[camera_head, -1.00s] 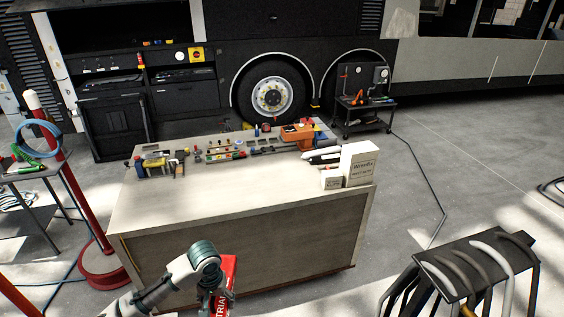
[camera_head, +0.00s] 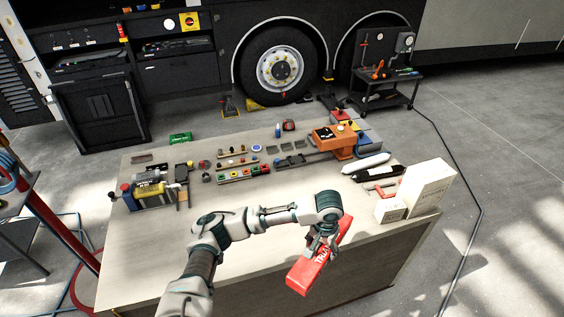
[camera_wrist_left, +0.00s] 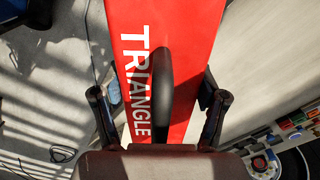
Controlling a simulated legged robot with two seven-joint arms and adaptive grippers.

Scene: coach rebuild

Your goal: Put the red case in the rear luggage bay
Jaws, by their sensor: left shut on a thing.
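The red case (camera_head: 306,276) has white lettering and is held tilted by my left gripper (camera_head: 322,240), over the front edge of the workbench. In the left wrist view the case (camera_wrist_left: 192,30) reads TRIANGLE and lies between the two fingers of my left gripper (camera_wrist_left: 160,97), which is shut on it. The open compartments in the side of the coach (camera_head: 90,62) are at the upper left, left of the wheel; I cannot tell which of them is the rear luggage bay. My right gripper is not in view.
The workbench (camera_head: 140,250) carries several tools, an orange box (camera_head: 333,140) and white boxes (camera_head: 428,185) at its right end. A dark cart (camera_head: 385,90) stands near the coach wheels (camera_head: 281,66). A red stand (camera_head: 60,225) is at the left. Floor at right is mostly clear.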

